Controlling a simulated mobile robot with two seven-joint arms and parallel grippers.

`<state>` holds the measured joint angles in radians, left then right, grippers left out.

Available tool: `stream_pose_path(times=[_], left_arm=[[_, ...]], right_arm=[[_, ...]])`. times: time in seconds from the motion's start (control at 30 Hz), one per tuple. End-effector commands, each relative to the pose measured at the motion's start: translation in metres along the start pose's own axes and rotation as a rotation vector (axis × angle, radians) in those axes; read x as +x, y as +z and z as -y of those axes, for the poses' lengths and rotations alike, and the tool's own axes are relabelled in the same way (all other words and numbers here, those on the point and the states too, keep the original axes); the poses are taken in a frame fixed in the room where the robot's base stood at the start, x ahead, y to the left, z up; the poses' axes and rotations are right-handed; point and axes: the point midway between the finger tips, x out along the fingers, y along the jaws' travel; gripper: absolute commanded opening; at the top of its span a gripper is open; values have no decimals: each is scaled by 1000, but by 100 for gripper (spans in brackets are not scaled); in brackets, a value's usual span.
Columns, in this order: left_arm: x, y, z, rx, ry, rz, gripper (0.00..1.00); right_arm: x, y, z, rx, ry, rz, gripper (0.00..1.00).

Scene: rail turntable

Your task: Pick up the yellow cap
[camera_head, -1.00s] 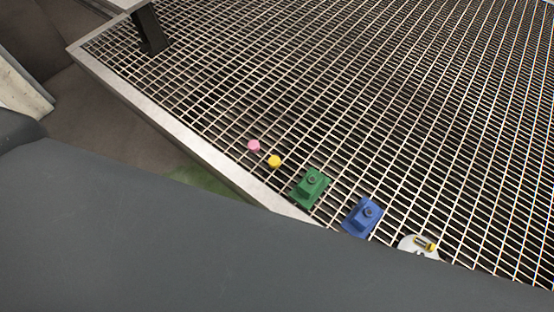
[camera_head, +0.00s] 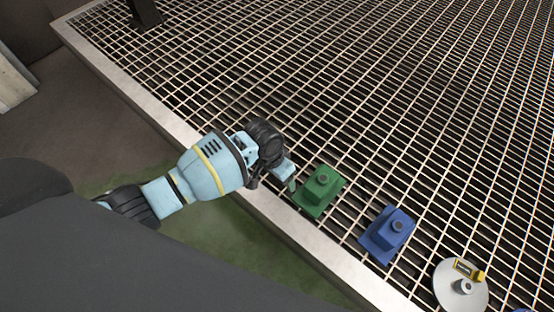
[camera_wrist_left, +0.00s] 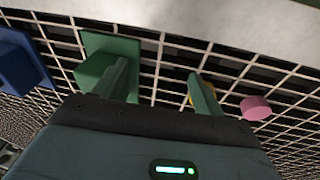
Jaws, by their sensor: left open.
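The yellow cap (camera_wrist_left: 190,97) shows only as a sliver of yellow in the left wrist view, mostly hidden behind the right-hand finger. In the head view it is hidden by my left arm and gripper. My left gripper (camera_head: 289,180) is over the grating beside the green block; it also shows in the left wrist view (camera_wrist_left: 160,72). Its fingers are apart with no object held between them. I cannot tell how far the fingers are from the cap. My right gripper is not in view.
A pink cap (camera_wrist_left: 256,107) lies near the yellow one. A green block (camera_head: 321,190) is close to the left gripper, then a blue block (camera_head: 388,234) and a white disc (camera_head: 447,293) bearing a yellow-ended part. The grating (camera_head: 400,100) has a raised metal edge (camera_head: 290,236).

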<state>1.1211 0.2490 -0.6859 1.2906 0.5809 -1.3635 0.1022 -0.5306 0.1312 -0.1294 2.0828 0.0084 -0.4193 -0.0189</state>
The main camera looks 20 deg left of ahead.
Motion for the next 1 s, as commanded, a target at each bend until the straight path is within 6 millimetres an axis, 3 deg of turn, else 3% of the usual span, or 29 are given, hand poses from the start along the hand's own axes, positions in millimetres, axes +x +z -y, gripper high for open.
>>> stream_pose_path(times=[0.03, 0.2, 0.4, 0.67, 1.0], left_arm=[[7, -13, 16, 1, -21, 23, 70], [-6, -47, 52, -3, -80, 93, 70], [-22, -68, 77, -17, -121, 138, 70], [-30, -73, 82, -22, -131, 148, 70], [-3, -68, 86, -22, -130, 148, 70]], right_arm=[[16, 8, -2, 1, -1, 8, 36], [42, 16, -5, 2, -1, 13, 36], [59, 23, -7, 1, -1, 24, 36], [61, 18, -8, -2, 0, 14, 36], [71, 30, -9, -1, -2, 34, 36]])
